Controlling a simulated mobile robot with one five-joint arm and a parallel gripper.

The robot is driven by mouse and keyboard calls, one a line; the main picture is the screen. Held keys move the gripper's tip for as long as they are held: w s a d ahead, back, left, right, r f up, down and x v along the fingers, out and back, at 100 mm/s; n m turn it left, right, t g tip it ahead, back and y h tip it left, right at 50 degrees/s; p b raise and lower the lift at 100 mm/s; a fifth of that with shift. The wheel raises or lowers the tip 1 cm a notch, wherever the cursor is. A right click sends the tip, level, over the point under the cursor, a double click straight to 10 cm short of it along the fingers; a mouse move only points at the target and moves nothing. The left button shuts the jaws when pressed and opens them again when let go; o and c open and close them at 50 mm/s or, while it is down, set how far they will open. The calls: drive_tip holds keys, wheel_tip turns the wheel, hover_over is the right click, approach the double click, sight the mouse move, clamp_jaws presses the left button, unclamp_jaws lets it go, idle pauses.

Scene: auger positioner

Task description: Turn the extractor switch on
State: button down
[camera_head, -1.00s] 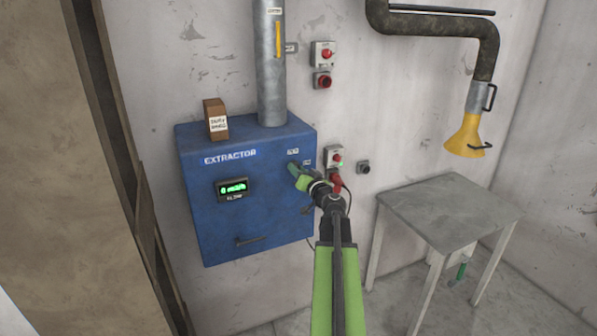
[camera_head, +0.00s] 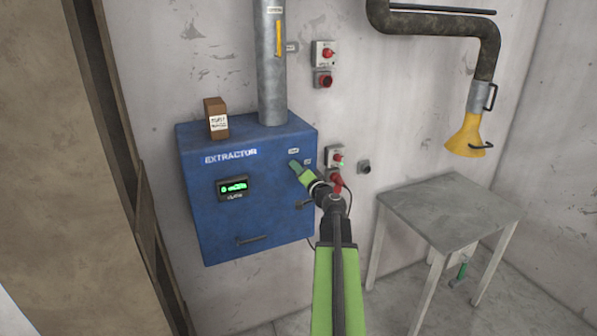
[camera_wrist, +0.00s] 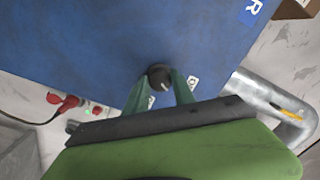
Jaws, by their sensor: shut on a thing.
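The blue extractor box (camera_head: 215,225) hangs on the wall in the head view, with a lit green display (camera_head: 233,187) on its front. Its switch is a dark round knob (camera_wrist: 158,76) with a light pointer mark, seen in the wrist view on the blue face. My gripper (camera_head: 296,168) is at the upper right of the box front and hides the knob in the head view. In the wrist view the green fingers (camera_wrist: 160,92) stand on either side of the knob, shut on it.
A vertical metal duct (camera_head: 271,70) rises from the box, and a small brown block (camera_head: 216,118) stands on top. Red-button wall boxes (camera_head: 335,157) are right of the box. A grey table (camera_head: 450,212) stands right, below a yellow hood (camera_head: 465,135).

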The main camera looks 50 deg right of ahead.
drive_tip(key=m, duration=1.3)
drive_tip(key=shift+r+h, duration=0.1)
drive_tip(key=shift+h, duration=0.2)
idle(0.3)
drive_tip(key=c, duration=1.1)
unclamp_jaws()
drive_tip(key=shift+o, duration=0.2)
